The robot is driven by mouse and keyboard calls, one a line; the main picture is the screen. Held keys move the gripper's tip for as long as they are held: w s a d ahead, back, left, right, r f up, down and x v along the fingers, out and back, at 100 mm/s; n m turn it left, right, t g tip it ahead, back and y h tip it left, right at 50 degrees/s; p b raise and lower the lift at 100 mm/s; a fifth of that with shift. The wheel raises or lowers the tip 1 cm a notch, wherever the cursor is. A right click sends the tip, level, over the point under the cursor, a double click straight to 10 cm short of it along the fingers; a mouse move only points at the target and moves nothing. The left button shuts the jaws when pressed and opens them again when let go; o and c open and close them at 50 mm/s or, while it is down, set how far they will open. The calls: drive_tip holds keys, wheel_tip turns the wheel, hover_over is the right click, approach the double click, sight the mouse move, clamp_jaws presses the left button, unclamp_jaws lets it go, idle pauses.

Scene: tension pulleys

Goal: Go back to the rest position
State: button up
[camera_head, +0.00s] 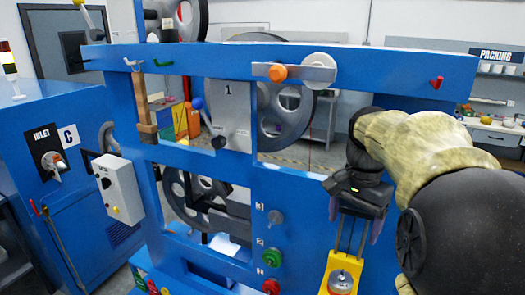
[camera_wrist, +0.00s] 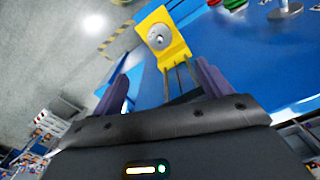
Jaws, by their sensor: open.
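My gripper (camera_head: 355,222) is at the right of the blue frame (camera_head: 310,215) in the head view, with its fingers pointing down. Its two purple fingers are spread apart, and they also show in the wrist view (camera_wrist: 163,84). A yellow bracket (camera_head: 328,270) with a round silver disc (camera_head: 341,280) sits below the gripper. Two thin rods run up from the bracket towards the space between the fingers. The fingers look clear of the rods. The bracket (camera_wrist: 176,50) shows ahead of the fingers in the wrist view. My wrist hides the rods' upper ends.
The blue frame carries large grey pulleys (camera_head: 284,118), a plate marked 1 (camera_head: 229,105), and an orange knob (camera_head: 277,72) on a bar. Green (camera_head: 272,257) and red (camera_head: 271,286) knobs sit left of the bracket. A blue cabinet (camera_head: 75,165) stands at left.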

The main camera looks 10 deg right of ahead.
drive_tip(key=s+a+f+n+t, duration=0.1)
drive_tip(key=s+a+f+n, duration=0.1)
drive_tip(key=f, duration=0.4)
drive_tip(key=s+a+f+n, duration=0.2)
drive_tip(key=a+f+n, duration=0.3)
drive_tip(key=f, duration=0.2)
drive_tip(key=s+a+f+n+t, duration=0.1)
drive_tip(key=s+a+f+n, duration=0.1)
drive_tip(key=a+f+n, duration=0.2)
wheel_tip(320, 180, down, 4)
drive_tip(key=shift+a+r+t+b, duration=0.2)
drive_tip(key=shift+r+t+b, duration=0.1)
drive_tip(key=shift+b, duration=0.15)
drive_tip(key=shift+s, duration=0.1)
